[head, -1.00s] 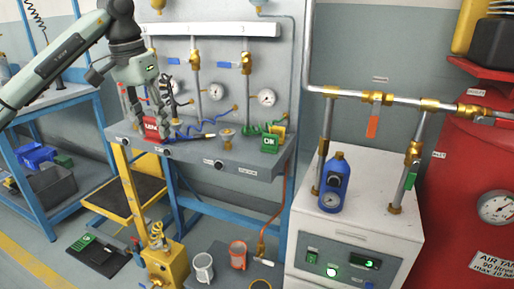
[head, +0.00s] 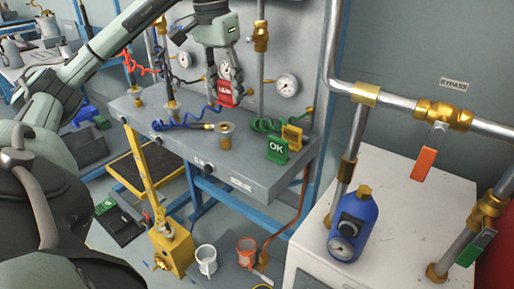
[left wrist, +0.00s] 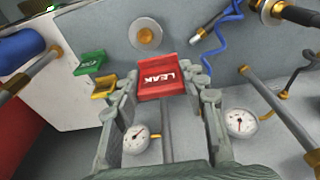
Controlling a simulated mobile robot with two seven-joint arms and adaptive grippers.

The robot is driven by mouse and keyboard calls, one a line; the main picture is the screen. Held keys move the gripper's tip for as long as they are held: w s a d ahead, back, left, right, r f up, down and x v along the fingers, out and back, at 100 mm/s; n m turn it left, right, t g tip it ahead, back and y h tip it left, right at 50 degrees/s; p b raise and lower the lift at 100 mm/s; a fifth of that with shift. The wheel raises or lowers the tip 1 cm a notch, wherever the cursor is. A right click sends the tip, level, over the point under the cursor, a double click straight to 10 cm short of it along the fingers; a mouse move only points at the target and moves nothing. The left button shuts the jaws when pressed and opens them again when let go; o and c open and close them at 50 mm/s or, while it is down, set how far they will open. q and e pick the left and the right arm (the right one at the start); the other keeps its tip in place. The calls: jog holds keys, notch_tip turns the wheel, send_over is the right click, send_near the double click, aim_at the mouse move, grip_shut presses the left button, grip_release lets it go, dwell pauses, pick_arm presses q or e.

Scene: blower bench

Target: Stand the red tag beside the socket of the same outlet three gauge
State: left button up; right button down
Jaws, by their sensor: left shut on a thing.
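The red tag marked LEAK (head: 228,96) hangs upright in my left gripper (head: 226,80), above the grey bench shelf (head: 185,150). In the left wrist view the red tag (left wrist: 162,78) sits between both fingers, its lettering upside down. A round brass fitting (head: 226,131) stands on the shelf below and apart from the tag. A gauge (head: 287,85) on the panel is right of the gripper; another behind the gripper is partly hidden. Outlet numbers are not readable. My right gripper is out of view.
A blue coiled hose (head: 185,124) lies left. A blue bottle (head: 353,228) stands on the white cabinet (head: 310,262). Pipes rise at right.

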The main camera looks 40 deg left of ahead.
pick_arm(q)
jog(key=d+f, duration=0.1)
jog(key=d, duration=0.2)
jog(key=s+d+f, duration=0.1)
jog(key=d+f, duration=0.1)
jog(key=d, duration=0.1)
jog(key=s+d+f, duration=0.1)
jog(key=d+f, duration=0.1)
jog(key=d, duration=0.1)
jog(key=shift+s+f, duration=0.1)
jog(key=shift+f, duration=0.15)
notch_tip(320, 180, down, 3)
jog(key=shift+f, duration=0.5)
jog(key=shift+d, duration=0.1)
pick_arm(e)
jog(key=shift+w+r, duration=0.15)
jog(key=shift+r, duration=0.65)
pick_arm(q)
jog(key=shift+f, duration=0.2)
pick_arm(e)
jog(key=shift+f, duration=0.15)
pick_arm(q)
jog(key=o, duration=0.8)
jog(key=shift+c, duration=0.2)
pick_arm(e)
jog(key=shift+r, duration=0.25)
pick_arm(q)
jog(key=shift+r, duration=0.15)
